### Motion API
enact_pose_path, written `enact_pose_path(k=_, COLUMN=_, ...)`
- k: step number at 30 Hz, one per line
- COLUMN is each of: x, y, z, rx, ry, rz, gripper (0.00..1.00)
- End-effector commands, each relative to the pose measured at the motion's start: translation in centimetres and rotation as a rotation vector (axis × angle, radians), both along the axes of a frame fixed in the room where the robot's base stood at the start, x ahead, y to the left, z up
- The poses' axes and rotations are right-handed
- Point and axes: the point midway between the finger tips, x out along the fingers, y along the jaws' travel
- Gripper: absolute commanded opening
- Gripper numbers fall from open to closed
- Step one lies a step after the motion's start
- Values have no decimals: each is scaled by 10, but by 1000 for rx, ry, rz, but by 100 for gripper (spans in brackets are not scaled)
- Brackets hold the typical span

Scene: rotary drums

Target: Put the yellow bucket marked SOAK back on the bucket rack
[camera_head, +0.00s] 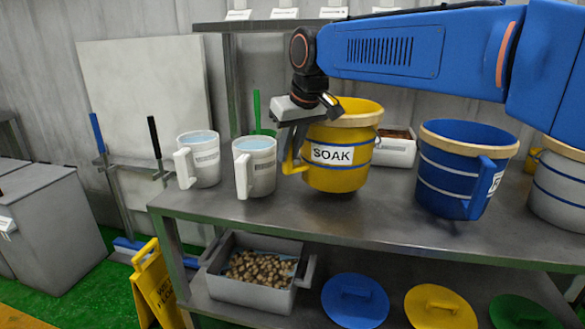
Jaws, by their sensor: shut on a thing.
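The yellow bucket (351,178) marked SOAK has a tan rim and a blue band, and its yellow handle sticks out at the left. It is upright over the grey metal table (300,220); whether its base touches the top is hard to tell. My gripper (292,160) comes down from above at the bucket's left side and is shut on the yellow handle. The fingertips are partly hidden against the handle. I cannot make out which surface is the bucket rack.
Two white jugs (202,162) (256,170) stand close left of the bucket. A blue bucket (464,170) and a white bucket (560,190) stand to the right. A white bin (394,152) is behind. The lower shelf holds a grey bin (245,290) and coloured lids (354,300).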

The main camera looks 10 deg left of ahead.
Motion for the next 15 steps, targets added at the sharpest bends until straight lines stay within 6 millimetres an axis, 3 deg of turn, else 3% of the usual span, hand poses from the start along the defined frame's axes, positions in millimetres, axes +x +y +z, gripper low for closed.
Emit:
enact_pose_path(k=5, x=0, y=0, z=-8, rx=1, ry=-1, rz=0, gripper=0)
enact_pose_path(k=15, x=0, y=0, z=-44, rx=1, ry=-2, rz=1, gripper=0)
